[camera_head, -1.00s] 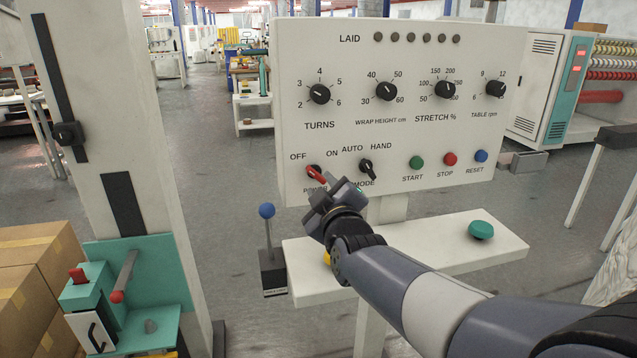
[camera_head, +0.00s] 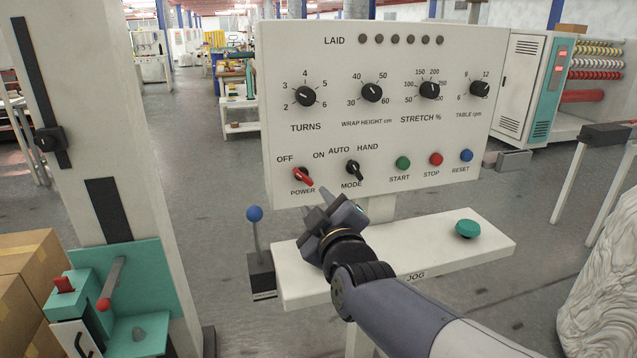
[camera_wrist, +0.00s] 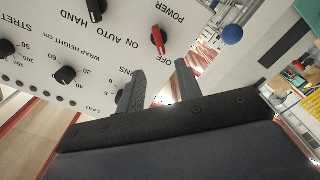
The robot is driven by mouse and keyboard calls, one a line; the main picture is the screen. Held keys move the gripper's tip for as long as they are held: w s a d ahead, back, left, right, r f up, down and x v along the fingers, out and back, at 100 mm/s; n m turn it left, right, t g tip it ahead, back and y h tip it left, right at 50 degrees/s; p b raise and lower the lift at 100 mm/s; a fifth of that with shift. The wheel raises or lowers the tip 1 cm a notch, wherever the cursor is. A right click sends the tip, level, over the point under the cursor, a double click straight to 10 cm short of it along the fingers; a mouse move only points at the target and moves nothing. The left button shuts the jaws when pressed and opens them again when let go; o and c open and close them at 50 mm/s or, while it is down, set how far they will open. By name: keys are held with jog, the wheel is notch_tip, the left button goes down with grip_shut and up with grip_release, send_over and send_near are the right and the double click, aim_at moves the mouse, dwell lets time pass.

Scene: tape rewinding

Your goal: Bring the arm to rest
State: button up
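My gripper (camera_head: 328,211) is in front of the lower edge of the white control panel (camera_head: 480,53), below the red-handled POWER knob (camera_head: 303,175) and the black MODE knob (camera_head: 353,170). In the wrist view, the two fingers (camera_wrist: 161,84) stand apart with nothing between them, so the gripper is open and empty. The POWER knob (camera_wrist: 158,40) shows beyond the fingers there, apart from them. In the head view, my arm reaches in from the lower right, over the white shelf (camera_head: 420,249).
A green button (camera_head: 467,228) is on the shelf. A blue-topped lever (camera_head: 254,214) stands left of it. A white column (camera_head: 140,150) with a teal unit (camera_head: 140,290) and cardboard boxes (camera_head: 25,255) is at left. A wrapped load (camera_head: 605,285) is at lower right.

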aim_at(304, 178)
jog(key=x, duration=1)
jog(key=shift+w, duration=0.25)
jog(key=shift+s, duration=0.1)
jog(key=v, duration=1)
jog(key=x, duration=1)
jog(key=shift+w+a, duration=0.1)
jog(key=shift+w, duration=0.2)
jog(key=shift+s+m+p, duration=0.2)
jog(key=shift+m+p, duration=0.15)
jog(key=shift+m, duration=0.45)
jog(key=m, duration=0.3)
jog(key=shift+r+p, duration=0.1)
jog(key=shift+p, duration=0.3)
jog(key=shift+m+p, duration=0.6)
jog(key=shift+m, duration=0.9)
